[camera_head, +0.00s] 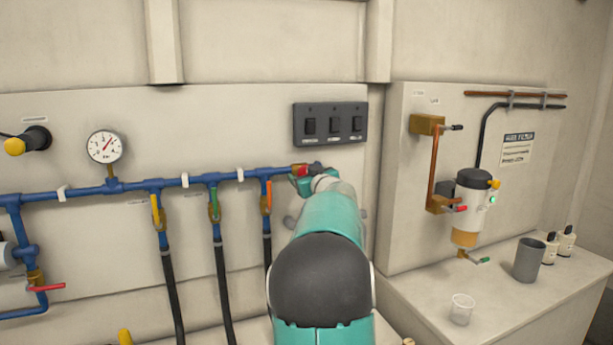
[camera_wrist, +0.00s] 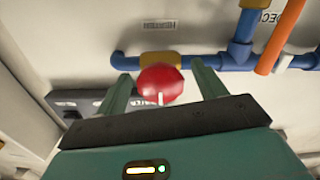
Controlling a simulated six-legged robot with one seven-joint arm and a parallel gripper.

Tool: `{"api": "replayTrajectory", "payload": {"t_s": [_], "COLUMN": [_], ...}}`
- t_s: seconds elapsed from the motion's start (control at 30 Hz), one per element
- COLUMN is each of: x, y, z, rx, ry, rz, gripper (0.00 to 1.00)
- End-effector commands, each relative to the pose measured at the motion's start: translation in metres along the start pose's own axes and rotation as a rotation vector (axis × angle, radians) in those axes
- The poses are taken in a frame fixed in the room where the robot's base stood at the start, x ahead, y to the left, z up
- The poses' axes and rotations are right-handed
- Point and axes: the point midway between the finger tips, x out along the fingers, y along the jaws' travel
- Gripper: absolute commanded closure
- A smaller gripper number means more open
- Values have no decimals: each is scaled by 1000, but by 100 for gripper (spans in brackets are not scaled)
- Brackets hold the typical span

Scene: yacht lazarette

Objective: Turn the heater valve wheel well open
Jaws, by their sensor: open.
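A round red wheel (camera_wrist: 161,85) with a pale mark on its near edge sits by a brass fitting (camera_wrist: 160,58) at the end of the blue pipe in the wrist view. In the head view the red wheel (camera_head: 302,170) is a small patch, mostly hidden by my gripper. My gripper (camera_wrist: 160,70) is open, with one green finger on each side of the wheel. Gaps show between the wheel and both fingers, so the jaws are around it but not closed on it. In the head view my gripper (camera_head: 304,183) is at the pipe's right end.
Yellow (camera_head: 155,212), green (camera_head: 214,205) and orange (camera_head: 266,197) levers hang along the blue pipe (camera_head: 85,192), left of my gripper. A dark switch panel (camera_head: 331,124) is just above. A pressure gauge (camera_head: 106,147) stands further left. A filter unit (camera_head: 472,200) is at right.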

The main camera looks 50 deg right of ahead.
Motion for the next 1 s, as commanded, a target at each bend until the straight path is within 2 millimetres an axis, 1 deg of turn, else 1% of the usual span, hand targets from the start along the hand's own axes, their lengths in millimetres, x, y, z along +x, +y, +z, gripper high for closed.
{"api": "replayTrajectory", "payload": {"t_s": [0.2,0.37,0.4,0.43,0.77,1.0], "x": [1,0,0,0,0,0], "y": [0,0,0,0,0,0], "z": [0,0,0,0,0,1], "rx": [0,0,0,0,-31,-147], "ry": [-1,-1,-1,-1,-1,0], "rz": [0,0,0,0,0,-1], "gripper": [30,61,69,74,74,74]}}
